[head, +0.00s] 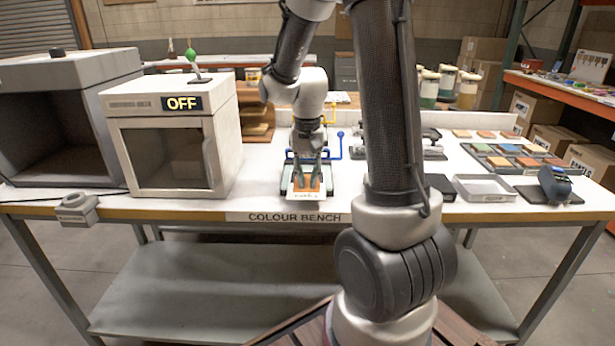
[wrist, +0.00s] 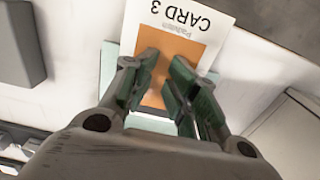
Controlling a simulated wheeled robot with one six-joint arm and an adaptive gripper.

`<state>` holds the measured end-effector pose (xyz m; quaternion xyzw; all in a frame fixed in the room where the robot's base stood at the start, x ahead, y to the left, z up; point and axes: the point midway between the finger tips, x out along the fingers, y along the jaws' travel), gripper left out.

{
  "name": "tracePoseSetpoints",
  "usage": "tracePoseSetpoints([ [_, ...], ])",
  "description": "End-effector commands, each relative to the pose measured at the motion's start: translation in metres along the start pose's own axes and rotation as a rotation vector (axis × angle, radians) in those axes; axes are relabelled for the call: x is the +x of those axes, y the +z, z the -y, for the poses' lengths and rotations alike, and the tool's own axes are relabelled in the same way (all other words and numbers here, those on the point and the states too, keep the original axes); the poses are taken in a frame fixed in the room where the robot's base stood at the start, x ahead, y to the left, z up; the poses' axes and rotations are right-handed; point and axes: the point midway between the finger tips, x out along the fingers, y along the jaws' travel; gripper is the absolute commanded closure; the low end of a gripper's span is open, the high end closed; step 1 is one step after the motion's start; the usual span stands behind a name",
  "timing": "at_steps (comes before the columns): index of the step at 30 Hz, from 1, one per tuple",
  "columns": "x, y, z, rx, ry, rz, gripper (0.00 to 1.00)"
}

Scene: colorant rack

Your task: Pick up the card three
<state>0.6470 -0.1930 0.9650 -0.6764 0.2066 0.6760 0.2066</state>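Card three (wrist: 207,15) is a white card with an orange patch, and "CARD 3" reads upside down in the wrist view. In the head view the card (head: 305,196) is at the front of the bench, left of centre, over a pale green base (wrist: 150,124). My gripper (wrist: 165,62) is over the orange patch, its two dark green fingers apart with orange showing between them. In the head view my gripper (head: 307,176) points down at the card. I cannot tell whether the fingertips touch it.
A white cabinet (head: 150,102) marked OFF stands on the left, beside a grey open-fronted box (head: 70,70). A blue-handled fixture (head: 338,150) is just behind my gripper.

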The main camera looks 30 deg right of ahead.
Motion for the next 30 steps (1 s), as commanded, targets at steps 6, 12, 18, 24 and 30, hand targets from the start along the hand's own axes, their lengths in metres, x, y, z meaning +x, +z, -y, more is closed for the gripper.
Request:
tracePoseSetpoints([
  [6,0.001,0.001,0.000,0.001,0.001,0.003,0.70],
  [12,-0.003,0.001,0.000,0.000,0.000,0.002,0.70],
  [18,-0.034,0.000,0.000,0.000,-0.002,-0.003,0.70],
  [24,-0.077,-0.001,0.000,0.000,-0.002,-0.003,0.70],
  [30,-0.108,0.000,0.000,0.000,-0.001,0.000,0.70],
])
